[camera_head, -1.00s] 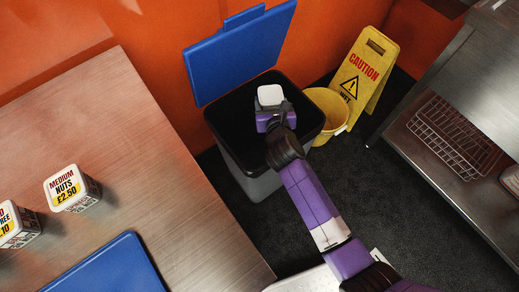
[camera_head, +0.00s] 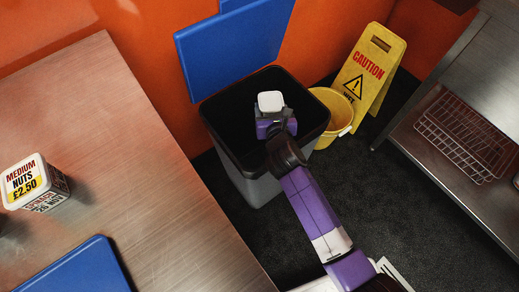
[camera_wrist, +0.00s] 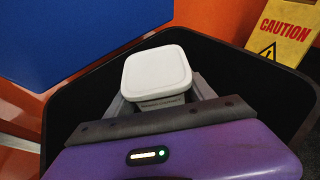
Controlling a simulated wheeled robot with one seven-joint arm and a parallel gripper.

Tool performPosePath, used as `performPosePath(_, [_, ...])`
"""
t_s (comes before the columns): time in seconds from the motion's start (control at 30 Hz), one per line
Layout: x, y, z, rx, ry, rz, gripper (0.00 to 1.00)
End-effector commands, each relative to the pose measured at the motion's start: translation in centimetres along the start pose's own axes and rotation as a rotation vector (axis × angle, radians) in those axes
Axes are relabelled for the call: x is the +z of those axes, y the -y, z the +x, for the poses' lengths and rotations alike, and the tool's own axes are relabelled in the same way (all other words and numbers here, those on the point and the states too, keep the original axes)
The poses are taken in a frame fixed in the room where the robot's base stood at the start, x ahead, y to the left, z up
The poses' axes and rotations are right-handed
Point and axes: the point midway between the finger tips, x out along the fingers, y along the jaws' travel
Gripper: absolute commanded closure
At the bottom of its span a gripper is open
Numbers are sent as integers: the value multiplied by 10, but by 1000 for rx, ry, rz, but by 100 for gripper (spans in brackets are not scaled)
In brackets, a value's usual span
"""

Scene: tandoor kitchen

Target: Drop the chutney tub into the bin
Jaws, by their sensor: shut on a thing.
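The chutney tub (camera_head: 270,101) is a small white tub with a rounded square lid. My gripper (camera_head: 273,113) is shut on it and holds it over the mouth of the bin (camera_head: 243,187). In the wrist view the tub (camera_wrist: 157,74) sits between the fingers of my gripper (camera_wrist: 160,98), lid facing the camera. The bin is grey with a black rim, which surrounds the tub in the wrist view (camera_wrist: 232,55). Its blue lid (camera_head: 235,47) stands open at the back. The inside of the bin is dark, and I cannot see its bottom.
A yellow bucket (camera_head: 337,118) and a yellow caution sign (camera_head: 371,70) stand right of the bin. A counter (camera_head: 130,150) at left bears a nuts tub (camera_head: 35,183) and a blue board (camera_head: 80,270). A steel shelf with a wire rack (camera_head: 465,135) is at right.

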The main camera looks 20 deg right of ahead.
Motion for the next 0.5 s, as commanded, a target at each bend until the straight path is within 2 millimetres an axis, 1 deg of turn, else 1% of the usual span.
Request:
performPosePath(0.07, [2, 0, 0, 1, 2, 0, 96])
performPosePath(0.1, [2, 0, 0, 1, 2, 0, 35])
performPosePath(0.17, [2, 0, 0, 1, 2, 0, 24])
performPosePath(0.2, [2, 0, 0, 1, 2, 0, 16])
performPosePath(0.23, [2, 0, 0, 0, 2, 1, 12])
performPosePath(0.5, [-1, 0, 0, 0, -2, 0, 12])
